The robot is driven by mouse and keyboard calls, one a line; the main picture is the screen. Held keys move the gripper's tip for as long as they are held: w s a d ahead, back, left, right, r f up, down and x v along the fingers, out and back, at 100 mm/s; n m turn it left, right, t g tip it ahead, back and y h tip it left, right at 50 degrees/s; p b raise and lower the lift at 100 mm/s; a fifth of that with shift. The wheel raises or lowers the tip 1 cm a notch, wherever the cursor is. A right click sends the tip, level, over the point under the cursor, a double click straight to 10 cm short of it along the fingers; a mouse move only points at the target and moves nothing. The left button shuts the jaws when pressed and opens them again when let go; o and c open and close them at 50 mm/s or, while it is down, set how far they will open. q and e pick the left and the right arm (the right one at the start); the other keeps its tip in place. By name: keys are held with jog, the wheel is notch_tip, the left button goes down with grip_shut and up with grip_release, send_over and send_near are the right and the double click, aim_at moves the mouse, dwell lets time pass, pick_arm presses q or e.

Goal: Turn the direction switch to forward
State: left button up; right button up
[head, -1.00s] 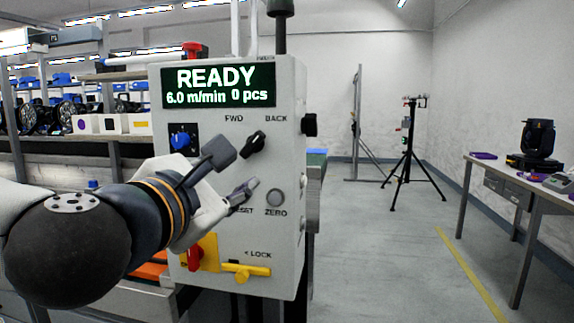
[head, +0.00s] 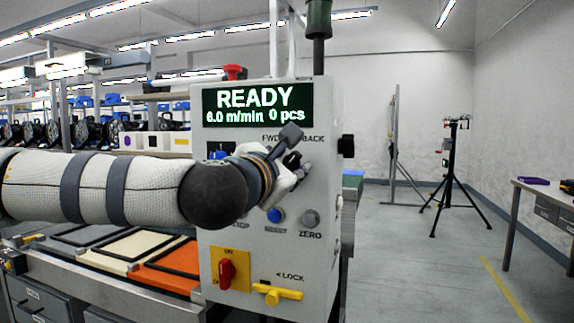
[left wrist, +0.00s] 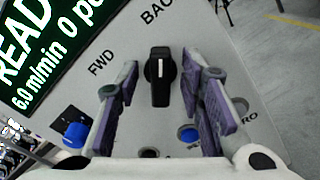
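The direction switch is a black knob with a white line, seen in the left wrist view (left wrist: 161,72) on the panel below the FWD and BACK labels. Its white line points toward BACK. In the head view the switch (head: 292,160) is partly hidden by my left gripper (head: 287,174). My left gripper is open; in the left wrist view its two fingers (left wrist: 160,85) stand on either side of the knob with visible gaps, and nothing is held. My right gripper is not in view.
The grey control box (head: 322,240) carries a READY display (head: 256,108), a blue button (head: 275,215), a grey ZERO button (head: 310,218), a red switch (head: 226,274) and a yellow LOCK handle (head: 278,293). A conveyor (head: 110,285) runs left.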

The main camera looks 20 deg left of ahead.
pick_arm(q)
jog(key=shift+c, duration=0.2)
grip_shut()
